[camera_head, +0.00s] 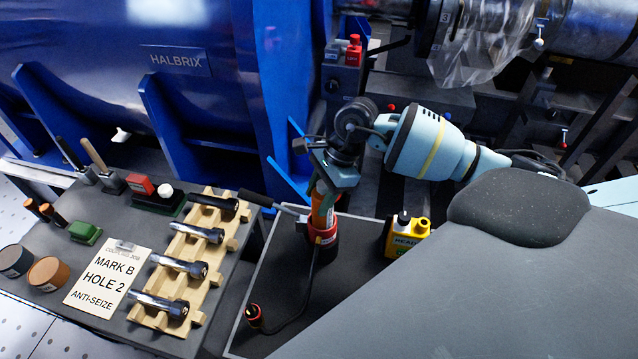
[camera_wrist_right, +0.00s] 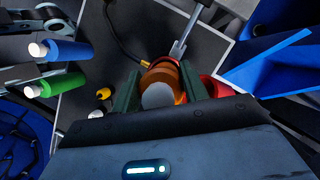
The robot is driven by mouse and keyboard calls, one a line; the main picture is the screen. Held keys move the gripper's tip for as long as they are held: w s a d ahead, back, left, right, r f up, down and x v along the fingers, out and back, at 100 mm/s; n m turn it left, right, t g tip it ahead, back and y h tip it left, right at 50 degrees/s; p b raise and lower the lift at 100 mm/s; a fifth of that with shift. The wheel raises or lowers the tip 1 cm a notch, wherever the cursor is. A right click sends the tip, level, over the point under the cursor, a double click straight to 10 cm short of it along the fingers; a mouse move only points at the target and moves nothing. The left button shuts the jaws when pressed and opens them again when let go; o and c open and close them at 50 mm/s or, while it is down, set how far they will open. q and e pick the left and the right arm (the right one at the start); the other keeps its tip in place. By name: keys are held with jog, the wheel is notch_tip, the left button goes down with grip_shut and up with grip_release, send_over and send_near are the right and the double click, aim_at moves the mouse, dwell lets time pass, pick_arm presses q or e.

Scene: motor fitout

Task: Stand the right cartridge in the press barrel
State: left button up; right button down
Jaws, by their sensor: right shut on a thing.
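My right gripper (camera_head: 327,183) is shut on an orange cartridge (camera_head: 322,207), which stands roughly upright. The red press barrel (camera_head: 325,250) is directly below it on the dark bench. The cartridge's lower end meets the red collar in the head view; I cannot tell whether it is inside or just above. In the right wrist view, the cartridge's round grey end (camera_wrist_right: 158,95) shows between the two dark green fingers of my right gripper (camera_wrist_right: 162,88). My left gripper is not in view.
A silver press lever (camera_head: 282,208) sticks out left of the barrel, and a cable runs to a red plug (camera_head: 253,314). A wooden rack (camera_head: 150,318) with several metal bolts is on the left bench. A blue machine is behind.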

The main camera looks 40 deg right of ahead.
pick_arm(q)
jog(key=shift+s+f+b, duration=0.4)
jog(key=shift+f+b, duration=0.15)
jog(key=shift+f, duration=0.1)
pick_arm(e)
jog(key=shift+f, duration=0.95)
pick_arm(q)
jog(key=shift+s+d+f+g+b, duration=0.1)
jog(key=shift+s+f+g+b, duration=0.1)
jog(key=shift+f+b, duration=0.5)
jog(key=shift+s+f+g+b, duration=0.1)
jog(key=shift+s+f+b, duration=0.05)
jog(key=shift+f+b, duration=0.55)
pick_arm(e)
jog(key=shift+f, duration=2.25)
jog(key=c, duration=0.7)
grip_release()
jog(key=v, duration=0.7)
jog(key=shift+d+r, duration=0.15)
jog(key=shift+r, duration=0.2)
